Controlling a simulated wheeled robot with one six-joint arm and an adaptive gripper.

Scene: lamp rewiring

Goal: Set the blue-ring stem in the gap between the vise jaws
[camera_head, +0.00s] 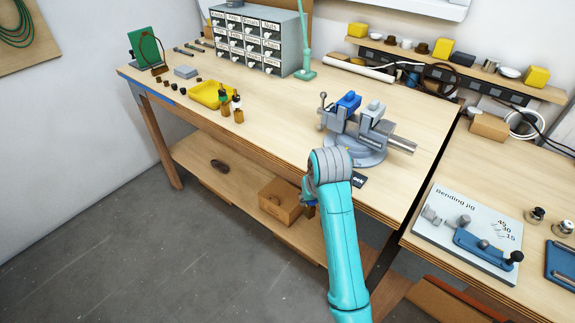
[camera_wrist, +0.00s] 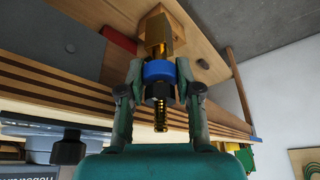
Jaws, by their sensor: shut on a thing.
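The blue-ring stem (camera_wrist: 160,70) is held between the two fingers of my gripper (camera_wrist: 160,75) in the wrist view. It has a brass body, a blue ring, a black collar and a threaded brass end. In the head view my gripper (camera_head: 309,200) is mostly hidden behind my arm, by the bench's front edge, to the lower left of the vise. The held stem cannot be made out there. The grey vise (camera_head: 361,150) stands on the bench with a blue-topped jaw (camera_head: 348,103) and a grey-topped jaw (camera_head: 374,110). A narrow gap shows between them, with nothing visible in it.
A yellow tray (camera_head: 207,94) and two small bottle-like pieces (camera_head: 238,115) stand left of the vise. A bending jig (camera_head: 468,230) lies on the right bench. A cardboard box (camera_head: 283,203) sits on the lower shelf. The bench top between tray and vise is clear.

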